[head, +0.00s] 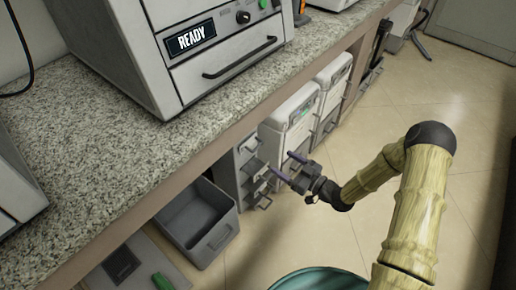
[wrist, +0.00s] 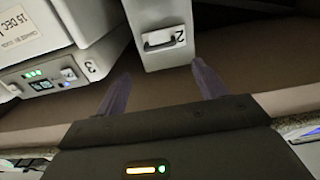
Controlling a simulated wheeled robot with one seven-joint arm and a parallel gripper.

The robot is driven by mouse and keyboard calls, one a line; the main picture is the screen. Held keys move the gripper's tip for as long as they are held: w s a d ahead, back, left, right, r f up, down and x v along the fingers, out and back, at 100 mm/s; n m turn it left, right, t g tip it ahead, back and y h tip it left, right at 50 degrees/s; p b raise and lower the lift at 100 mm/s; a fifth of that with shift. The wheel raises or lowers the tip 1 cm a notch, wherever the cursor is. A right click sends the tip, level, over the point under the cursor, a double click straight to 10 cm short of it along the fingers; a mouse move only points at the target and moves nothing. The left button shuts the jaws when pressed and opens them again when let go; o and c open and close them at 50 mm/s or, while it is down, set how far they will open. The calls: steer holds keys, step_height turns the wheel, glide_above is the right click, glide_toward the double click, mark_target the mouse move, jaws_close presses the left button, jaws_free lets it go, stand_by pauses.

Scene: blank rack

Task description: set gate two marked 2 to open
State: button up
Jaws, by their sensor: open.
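In the wrist view, a pale grey gate front marked 2 (wrist: 153,14) stands beyond my fingertips, with a small metal handle (wrist: 163,39) beside its number. My gripper (wrist: 160,69) is open; its two purple fingers stand apart and nothing is between them. The handle lies beyond the tips, between their lines, and looks clear of both. In the head view my gripper (head: 288,166) is under the counter, in front of a grey rack (head: 230,178) with several small handles. I cannot tell there which handle belongs to gate 2.
A white unit marked 3 (wrist: 50,76) with small lights is left of the gate in the wrist view. In the head view, a grey open bin (head: 190,228) stands left of the rack. White units (head: 296,118) stand right of it. The granite counter (head: 95,150) overhangs; floor at right is clear.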

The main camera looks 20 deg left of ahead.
mark_target(258, 146)
steer(key=b+x, duration=0.3)
steer(key=x, duration=0.9)
steer(key=shift+w, duration=0.1)
